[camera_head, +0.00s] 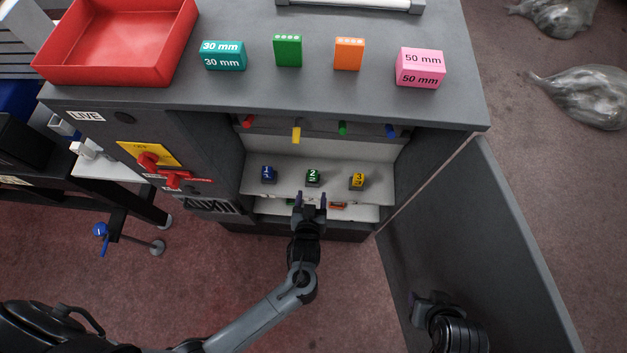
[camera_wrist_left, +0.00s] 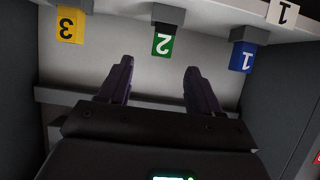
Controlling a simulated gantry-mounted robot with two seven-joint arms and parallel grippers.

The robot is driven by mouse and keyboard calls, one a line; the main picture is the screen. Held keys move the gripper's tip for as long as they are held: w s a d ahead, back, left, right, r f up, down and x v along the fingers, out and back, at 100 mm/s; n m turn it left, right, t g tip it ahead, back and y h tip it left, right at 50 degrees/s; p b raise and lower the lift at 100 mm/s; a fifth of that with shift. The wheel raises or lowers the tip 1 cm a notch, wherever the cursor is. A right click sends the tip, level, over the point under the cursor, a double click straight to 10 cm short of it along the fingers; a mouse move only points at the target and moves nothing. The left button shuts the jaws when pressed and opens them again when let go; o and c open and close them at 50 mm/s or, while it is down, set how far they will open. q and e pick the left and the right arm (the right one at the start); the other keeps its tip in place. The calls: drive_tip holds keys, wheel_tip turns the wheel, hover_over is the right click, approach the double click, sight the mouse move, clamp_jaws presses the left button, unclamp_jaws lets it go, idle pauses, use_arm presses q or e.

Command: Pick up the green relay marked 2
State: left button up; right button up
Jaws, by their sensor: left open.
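The green relay marked 2 (camera_head: 313,176) sits in the middle of a row inside the open cabinet, between the blue relay marked 1 (camera_head: 268,174) and the yellow relay marked 3 (camera_head: 357,181). In the left wrist view the green relay (camera_wrist_left: 162,44) appears upside down, just beyond the fingertips and roughly centred between them. My left gripper (camera_head: 311,196) is open and empty, in front of the green relay and apart from it. My right gripper (camera_head: 432,304) is dark and low at the right; its fingers cannot be made out.
The cabinet door (camera_head: 470,240) stands open on the right. Small coloured handles hang above the relay row, the yellow one (camera_head: 296,135) lowest. A red tray (camera_head: 120,45) and several coloured blocks stand on the cabinet top. A lower shelf holds partly hidden items.

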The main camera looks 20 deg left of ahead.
sight(312, 178)
use_arm(q)
drive_tip(key=x, duration=0.5)
drive_tip(key=shift+w+a+b, duration=0.15)
drive_tip(key=shift+w+b, duration=0.2)
drive_tip(key=shift+b, duration=0.05)
drive_tip(key=shift+b+x, duration=0.5)
drive_tip(key=shift+x, duration=2.15)
drive_tip(key=shift+a, duration=0.15)
drive_tip(key=shift+s, duration=0.1)
drive_tip(key=shift+c, duration=0.3)
drive_tip(key=c, duration=1)
